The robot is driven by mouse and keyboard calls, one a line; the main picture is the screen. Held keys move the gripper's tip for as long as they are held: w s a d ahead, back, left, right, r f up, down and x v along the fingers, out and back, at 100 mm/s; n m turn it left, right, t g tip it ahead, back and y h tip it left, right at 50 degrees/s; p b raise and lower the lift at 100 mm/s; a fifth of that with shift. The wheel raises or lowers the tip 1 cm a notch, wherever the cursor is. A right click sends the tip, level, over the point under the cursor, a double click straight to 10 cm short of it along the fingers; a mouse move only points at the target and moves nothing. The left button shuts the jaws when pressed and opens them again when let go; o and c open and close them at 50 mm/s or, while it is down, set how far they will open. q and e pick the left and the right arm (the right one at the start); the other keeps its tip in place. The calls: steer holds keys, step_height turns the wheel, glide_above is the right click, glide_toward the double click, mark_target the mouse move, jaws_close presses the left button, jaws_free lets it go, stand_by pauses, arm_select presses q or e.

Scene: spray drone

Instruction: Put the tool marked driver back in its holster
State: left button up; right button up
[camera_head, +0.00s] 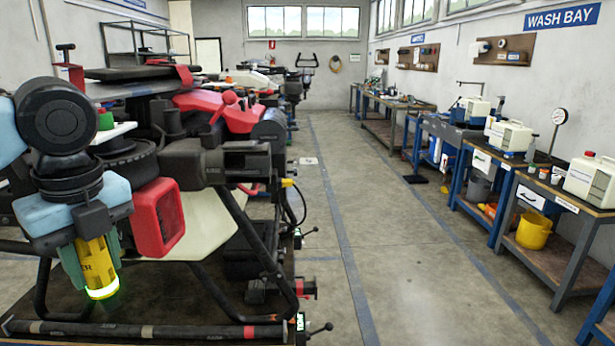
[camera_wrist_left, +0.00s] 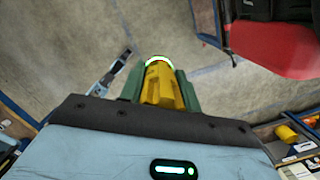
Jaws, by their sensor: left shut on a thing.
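My left gripper (camera_head: 90,266) hangs at the left of the head view, with its green fingers pointing down. It is shut on a yellow tool (camera_head: 97,260), whose label shows only the letters "ER" and whose lower end has a glowing ring. The left wrist view shows the same tool (camera_wrist_left: 161,88) between the green fingers of my left gripper (camera_wrist_left: 160,92), glowing ring outward. The tool hangs in the air in front of the drone frame. I cannot make out a holster in either view. My right gripper is not in view.
A large drone (camera_head: 225,110) with black tubes and red parts stands close behind the gripper. A red-framed lamp-like box (camera_head: 158,217) is just right of the tool. Workbenches (camera_head: 560,190) line the right wall.

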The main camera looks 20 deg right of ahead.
arm_select(q)
step_height(320, 180, down, 16)
steer(key=s+r+n, duration=0.1)
steer(key=n, duration=0.7)
steer(key=s+a+f+n+g, duration=0.1)
steer(key=s+a+f+n, duration=0.2)
steer(key=f+n, duration=0.4)
steer(key=s+a+f+n, duration=0.4)
steer(key=s+f+n, duration=0.1)
steer(key=f+n, duration=0.2)
steer(key=s+a+f+n+g, duration=0.1)
steer(key=s+a+f+n, duration=0.2)
steer(key=f+n, duration=0.3)
step_height(320, 180, down, 4)
steer(key=shift+s+a+r+n+g+h, duration=0.15)
steer(key=shift+s+a+n+g+h, duration=0.15)
steer(key=shift+s+a+n+h, duration=0.15)
steer(key=shift+d, duration=0.15)
